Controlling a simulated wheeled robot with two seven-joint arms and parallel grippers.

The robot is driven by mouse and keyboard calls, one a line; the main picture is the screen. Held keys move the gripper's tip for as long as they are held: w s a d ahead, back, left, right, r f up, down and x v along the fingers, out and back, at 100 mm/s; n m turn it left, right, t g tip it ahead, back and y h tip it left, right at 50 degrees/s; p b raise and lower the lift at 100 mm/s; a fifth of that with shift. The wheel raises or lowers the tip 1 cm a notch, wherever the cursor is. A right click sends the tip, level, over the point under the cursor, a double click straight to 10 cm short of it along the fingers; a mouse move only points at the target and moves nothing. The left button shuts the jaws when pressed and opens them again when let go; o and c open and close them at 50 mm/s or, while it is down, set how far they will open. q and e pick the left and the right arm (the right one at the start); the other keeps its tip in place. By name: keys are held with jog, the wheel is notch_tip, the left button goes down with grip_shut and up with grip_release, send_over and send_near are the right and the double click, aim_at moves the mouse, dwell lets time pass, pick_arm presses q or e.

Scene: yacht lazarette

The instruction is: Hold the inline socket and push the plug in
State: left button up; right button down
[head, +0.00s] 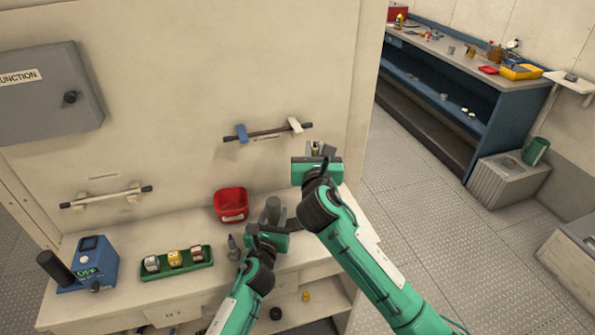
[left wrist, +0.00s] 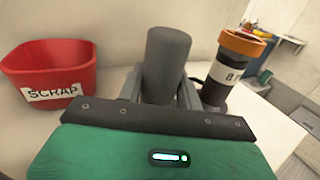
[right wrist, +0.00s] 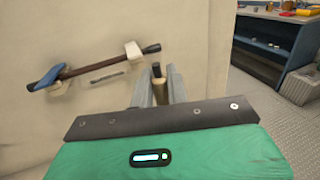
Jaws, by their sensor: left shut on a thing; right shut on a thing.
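My left gripper (head: 271,226) is shut on a dark grey cylinder, which looks like the inline socket (head: 273,207), upright just above or at the bench. It stands between the fingers in the left wrist view (left wrist: 167,58). My right gripper (head: 316,155) is higher and to the right, shut on a small tan piece with a black tip, apparently the plug (right wrist: 158,88). Its lower part is hidden by the fingers and gripper body. The two held things are apart.
A red scrap bin (head: 231,205) stands left of the socket. A dark labelled canister with an orange rim (left wrist: 240,50) is close right. A green tray (head: 176,264) and blue device (head: 93,262) are at left. A bar (head: 268,132) is mounted on the wall behind.

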jog(key=shift+f, duration=0.35)
jog(key=shift+f, duration=2.25)
jog(key=shift+f, duration=0.15)
jog(key=shift+f, duration=0.3)
jog(key=shift+f, duration=1.75)
dwell(0.6)
jog(key=c, duration=1.3)
grip_release()
jog(key=shift+s, duration=0.1)
